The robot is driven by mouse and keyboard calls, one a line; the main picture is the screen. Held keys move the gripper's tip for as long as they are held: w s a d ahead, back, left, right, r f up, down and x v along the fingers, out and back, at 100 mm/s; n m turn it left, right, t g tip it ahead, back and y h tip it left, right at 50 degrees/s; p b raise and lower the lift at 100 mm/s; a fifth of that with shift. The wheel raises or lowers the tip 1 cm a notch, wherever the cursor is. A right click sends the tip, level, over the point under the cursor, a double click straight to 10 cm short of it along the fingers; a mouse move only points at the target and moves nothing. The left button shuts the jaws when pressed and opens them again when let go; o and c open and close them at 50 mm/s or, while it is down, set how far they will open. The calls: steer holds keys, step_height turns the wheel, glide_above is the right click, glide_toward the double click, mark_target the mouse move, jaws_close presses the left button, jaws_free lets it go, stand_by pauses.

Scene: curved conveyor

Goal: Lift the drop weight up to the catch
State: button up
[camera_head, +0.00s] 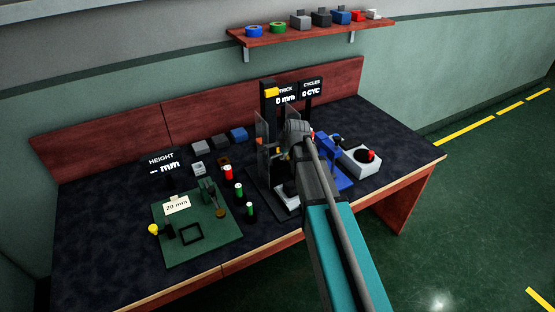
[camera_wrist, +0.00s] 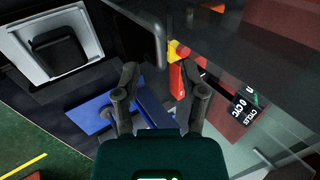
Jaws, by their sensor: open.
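My gripper (camera_wrist: 160,78) is open in the wrist view, with its two dark fingers apart. A red upright part with a yellow top (camera_wrist: 177,68) shows just beyond the fingertips, nearer the right finger; I see no contact. A dark slab with a rounded edge (camera_wrist: 140,28) lies above the left finger; I cannot tell whether it is the drop weight. Drop weight and catch are not clearly identifiable.
Clear guard panels (camera_head: 262,135) stand beside the tester. A blue fixture (camera_head: 332,172) and a grey box with a red button (camera_head: 361,160) are to its right. A green board (camera_head: 165,240) and several red and green cylinders (camera_head: 238,190) are to the left.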

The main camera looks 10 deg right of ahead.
mark_target(276, 156)
steer(key=shift+b+x, duration=1.5)
steer(key=shift+x, duration=0.65)
jaws_close()
